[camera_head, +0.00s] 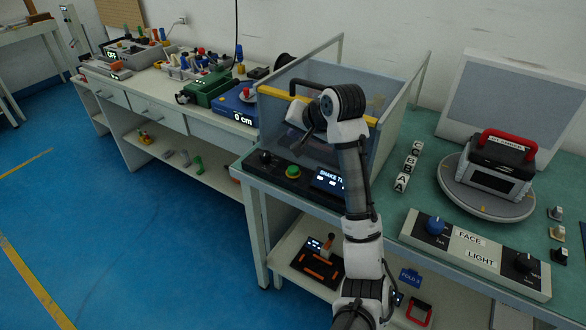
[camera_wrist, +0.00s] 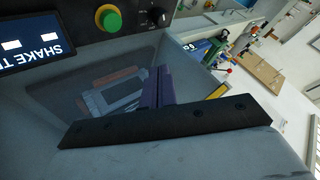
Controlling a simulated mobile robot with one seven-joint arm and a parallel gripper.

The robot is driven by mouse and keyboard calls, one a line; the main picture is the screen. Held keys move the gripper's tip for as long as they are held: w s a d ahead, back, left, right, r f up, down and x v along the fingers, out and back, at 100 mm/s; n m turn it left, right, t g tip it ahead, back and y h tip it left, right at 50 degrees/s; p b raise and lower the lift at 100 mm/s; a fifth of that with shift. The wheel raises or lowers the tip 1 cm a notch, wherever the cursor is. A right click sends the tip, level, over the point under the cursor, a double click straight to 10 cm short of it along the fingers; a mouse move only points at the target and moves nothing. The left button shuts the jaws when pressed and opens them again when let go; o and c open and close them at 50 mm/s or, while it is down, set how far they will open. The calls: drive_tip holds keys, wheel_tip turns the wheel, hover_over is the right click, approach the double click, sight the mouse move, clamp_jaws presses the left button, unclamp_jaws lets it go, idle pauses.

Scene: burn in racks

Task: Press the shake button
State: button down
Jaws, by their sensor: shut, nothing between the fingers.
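The green round button (camera_head: 292,171) sits in a yellow ring on the black control panel (camera_head: 275,167) at the front of the clear-walled box. A lit display reading "SHAKE T..." (camera_head: 329,181) is to its right. In the wrist view the green button (camera_wrist: 110,19) is at the top, between the display (camera_wrist: 35,43) and a black knob (camera_wrist: 159,16). My gripper (camera_wrist: 160,72) is shut and empty. Its fingertips are apart from the button. In the head view, my gripper (camera_head: 307,137) is above and behind the panel, over the box.
A yellow bar (camera_head: 304,84) crosses the box, and a grey device (camera_wrist: 122,98) lies inside it. To the right are letter cubes (camera_head: 408,167), a turntable (camera_head: 455,198) with a red-handled case, and a FACE/LIGHT panel (camera_head: 475,255). Green and blue devices stand left.

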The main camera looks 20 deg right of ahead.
drive_tip(key=shift+f, duration=0.1)
drive_tip(key=b, duration=0.7)
hover_over(296, 171)
wheel_tip(296, 171, down, 8)
drive_tip(key=shift+a+r, duration=0.1)
drive_tip(key=shift+r, duration=0.05)
drive_tip(key=shift+f, duration=0.45)
drive_tip(key=shift+f, duration=0.1)
idle(1.2)
drive_tip(key=shift+f, duration=0.3)
